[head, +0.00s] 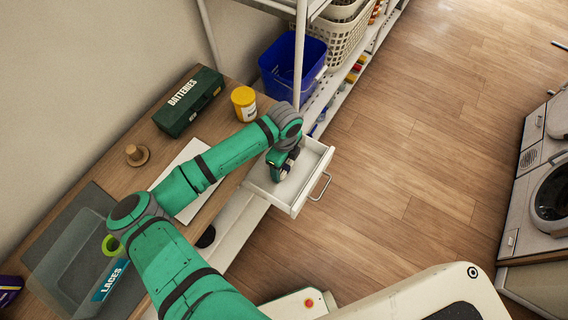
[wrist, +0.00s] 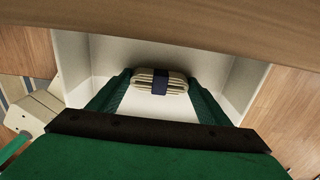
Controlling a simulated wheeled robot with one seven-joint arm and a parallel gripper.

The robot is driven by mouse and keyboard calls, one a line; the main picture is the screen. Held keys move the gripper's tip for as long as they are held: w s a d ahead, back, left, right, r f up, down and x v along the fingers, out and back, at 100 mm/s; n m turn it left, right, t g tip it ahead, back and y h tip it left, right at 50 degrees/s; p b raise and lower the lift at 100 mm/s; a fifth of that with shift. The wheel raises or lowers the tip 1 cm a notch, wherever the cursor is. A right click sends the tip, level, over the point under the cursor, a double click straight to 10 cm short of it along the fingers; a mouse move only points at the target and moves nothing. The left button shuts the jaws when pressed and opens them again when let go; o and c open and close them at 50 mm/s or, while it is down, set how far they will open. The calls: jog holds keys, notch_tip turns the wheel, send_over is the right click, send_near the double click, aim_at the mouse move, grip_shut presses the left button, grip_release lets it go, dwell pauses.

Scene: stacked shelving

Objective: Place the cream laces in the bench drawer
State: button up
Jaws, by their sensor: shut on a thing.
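The cream laces (wrist: 160,82) are a folded bundle with a dark band round the middle, seen in the wrist view between the two green fingers. My gripper (wrist: 158,90) is shut on them. In the head view my gripper (head: 283,172) reaches down into the open white bench drawer (head: 318,160), and the laces are hidden there. In the wrist view the drawer's white walls (wrist: 245,80) surround the fingers and laces. I cannot tell whether the laces touch the drawer floor.
On the bench (head: 165,150) stand a green batteries box (head: 188,102), a yellow tub (head: 244,103), a wooden knob-like piece (head: 136,155) and a clear bin labelled laces (head: 75,255). A blue basket (head: 292,68) sits on the shelving behind. The floor (head: 400,150) right of the drawer is clear.

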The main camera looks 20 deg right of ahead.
jog(key=shift+f, duration=0.1)
jog(key=o, duration=1)
